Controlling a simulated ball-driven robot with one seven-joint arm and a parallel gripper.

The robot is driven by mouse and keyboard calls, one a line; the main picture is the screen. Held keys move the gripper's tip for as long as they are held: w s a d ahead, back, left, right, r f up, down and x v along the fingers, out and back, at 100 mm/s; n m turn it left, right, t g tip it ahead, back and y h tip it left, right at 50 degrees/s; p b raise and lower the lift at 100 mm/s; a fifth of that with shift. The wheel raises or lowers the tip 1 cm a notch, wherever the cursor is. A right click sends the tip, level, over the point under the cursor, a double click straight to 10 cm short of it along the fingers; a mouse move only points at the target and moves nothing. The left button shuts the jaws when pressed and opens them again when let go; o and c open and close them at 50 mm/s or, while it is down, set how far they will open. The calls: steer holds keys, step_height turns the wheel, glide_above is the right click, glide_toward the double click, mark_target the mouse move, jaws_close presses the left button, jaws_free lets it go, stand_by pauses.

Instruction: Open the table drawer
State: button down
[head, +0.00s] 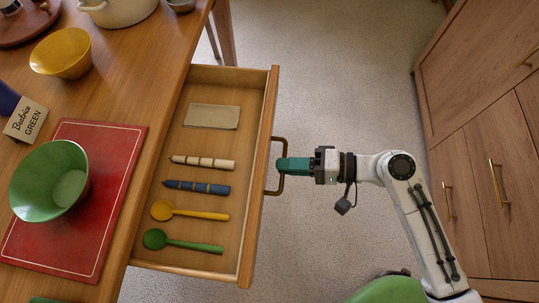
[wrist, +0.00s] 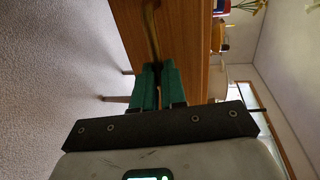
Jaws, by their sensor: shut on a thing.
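The table drawer (head: 211,254) is pulled out from the wooden table (head: 146,82) in the head view. Its inside shows clearly. A dark handle (head: 278,190) is on the drawer's front. My gripper (head: 282,165), with green fingers, is shut on the handle from the right. In the wrist view my gripper (wrist: 157,70) closes around the brass-coloured handle (wrist: 150,32), against the drawer's wooden front. The fingers hide the gripped part of the handle.
The drawer holds a folded cloth (head: 212,117), a cream striped rod (head: 203,162), a blue striped rod (head: 197,187), a yellow spoon (head: 189,211) and a green spoon (head: 182,242). The tabletop has a yellow bowl (head: 62,53) and a green bowl (head: 48,181).

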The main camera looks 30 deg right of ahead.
steer(key=shift+s+d, duration=0.4)
steer(key=shift+d, duration=0.05)
steer(key=c, duration=1.2)
jaws_free()
steer(key=p+v, duration=0.1)
steer(key=v, duration=0.9)
steer(key=shift+s+d, duration=0.25)
steer(key=shift+d, duration=0.05)
